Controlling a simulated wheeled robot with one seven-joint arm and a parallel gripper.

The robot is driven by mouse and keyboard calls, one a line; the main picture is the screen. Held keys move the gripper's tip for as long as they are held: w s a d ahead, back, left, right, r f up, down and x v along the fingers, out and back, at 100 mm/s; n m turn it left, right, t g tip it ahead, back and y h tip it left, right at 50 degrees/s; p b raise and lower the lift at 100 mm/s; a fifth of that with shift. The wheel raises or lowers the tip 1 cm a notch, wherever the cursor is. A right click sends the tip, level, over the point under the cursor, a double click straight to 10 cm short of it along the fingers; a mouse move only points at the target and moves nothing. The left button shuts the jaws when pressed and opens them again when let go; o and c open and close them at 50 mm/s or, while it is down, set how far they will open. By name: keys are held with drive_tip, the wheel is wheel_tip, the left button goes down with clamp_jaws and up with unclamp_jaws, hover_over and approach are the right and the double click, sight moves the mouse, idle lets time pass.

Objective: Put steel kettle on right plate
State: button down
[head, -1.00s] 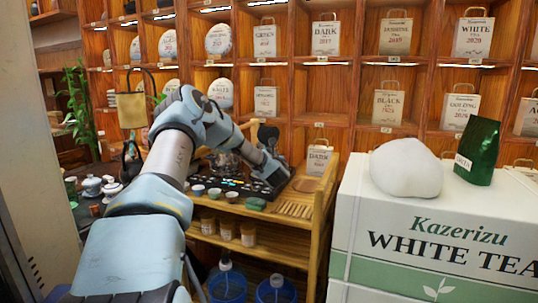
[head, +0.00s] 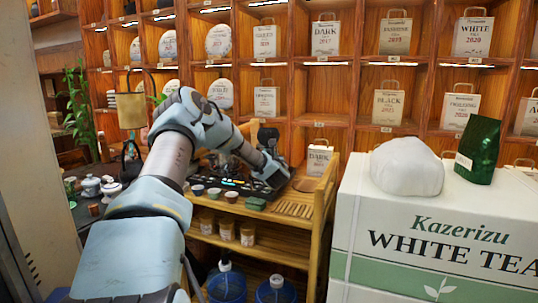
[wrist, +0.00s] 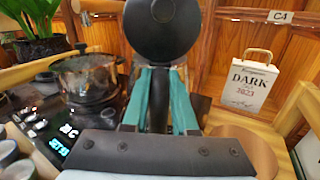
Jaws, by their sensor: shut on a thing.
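My gripper (wrist: 160,105), with two teal fingers, is shut on a black upright handle. The handle joins a dark, round body, which I take to be the steel kettle (wrist: 163,30); it fills the top middle of the wrist view. In the head view a dark shape, likely the kettle (head: 268,134), shows behind my arm's end, above the cart. A black cooker (wrist: 30,125) with a lit display is at the left. Its right plate is not clearly seen, hidden by my gripper. Whether the kettle touches anything below cannot be told.
A glass pot (wrist: 88,80) stands on the cooker's left part. A brown round board (wrist: 245,148) lies right of my gripper. A bag marked DARK (wrist: 249,80) stands behind it. Small cups (head: 214,192) line the cart's front. A large white tea box (head: 430,235) stands at the right.

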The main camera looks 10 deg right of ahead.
drive_tip(key=shift+f+b, duration=0.1)
drive_tip(key=shift+b, duration=0.2)
drive_tip(key=c, duration=1)
unclamp_jaws()
drive_tip(key=shift+f, duration=0.25)
drive_tip(key=s+b, duration=0.2)
drive_tip(key=s, duration=0.9)
drive_tip(key=shift+a, duration=0.15)
